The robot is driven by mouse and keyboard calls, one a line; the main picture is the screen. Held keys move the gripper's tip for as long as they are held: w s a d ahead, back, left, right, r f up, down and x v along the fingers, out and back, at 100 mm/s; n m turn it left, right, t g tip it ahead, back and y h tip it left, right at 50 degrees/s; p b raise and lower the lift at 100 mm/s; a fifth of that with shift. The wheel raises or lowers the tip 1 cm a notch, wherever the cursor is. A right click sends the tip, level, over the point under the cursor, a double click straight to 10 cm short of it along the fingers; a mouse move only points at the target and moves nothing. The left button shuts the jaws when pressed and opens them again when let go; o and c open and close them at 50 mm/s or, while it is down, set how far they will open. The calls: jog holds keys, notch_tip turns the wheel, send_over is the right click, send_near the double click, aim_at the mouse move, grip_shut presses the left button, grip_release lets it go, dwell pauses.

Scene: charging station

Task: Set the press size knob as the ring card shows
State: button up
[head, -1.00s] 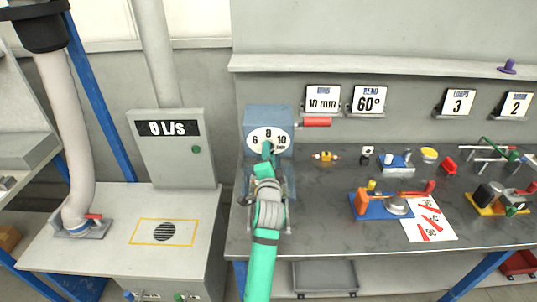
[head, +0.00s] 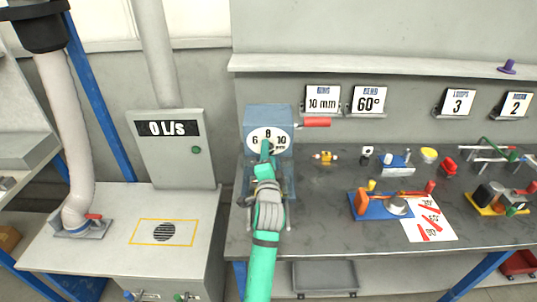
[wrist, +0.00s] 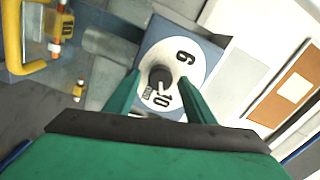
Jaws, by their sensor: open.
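The blue press (head: 268,118) stands at the bench's left end. Its white oval dial (head: 281,134) is marked 6, 8 and 10. The dark size knob (wrist: 160,78) sits at the middle of the dial. My gripper (head: 265,147) is in front of the dial, its fingers open on either side of the knob in the wrist view (wrist: 160,82). I cannot tell whether they touch it. In the wrist view the right finger covers part of the dial, and the 8 does not show. The knob's pointing direction is unclear. The ring card (head: 322,100) reads 10 mm.
A red-handled lever (head: 314,122) sticks out right of the dial. Other cards show 60° (head: 369,100), 3 (head: 458,102) and 2 (head: 515,105). A blue bending fixture (head: 370,207) and several small parts lie on the bench to the right. A grey cabinet (head: 175,170) stands left.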

jog(key=s, duration=1)
jog(key=shift+s, duration=0.2)
jog(key=shift+f, duration=0.1)
jog(key=s+d+f+n+g, duration=0.15)
jog(key=s+f+n, duration=0.35)
jog(key=s+f, duration=0.5)
jog(key=s+d+f+n, duration=0.2)
jog(key=s+f+n, duration=0.2)
jog(key=s+f, duration=0.65)
jog(key=s+a+n, duration=0.1)
jog(key=s+n, duration=0.2)
jog(key=s, duration=1.1)
jog(key=s+a+r+n+g, duration=0.1)
jog(key=s+a+n, duration=0.1)
jog(key=s, duration=1.2)
jog(key=shift+s+a+r+n, duration=0.25)
jog(key=shift+s+n, duration=0.1)
jog(key=shift+n, duration=0.05)
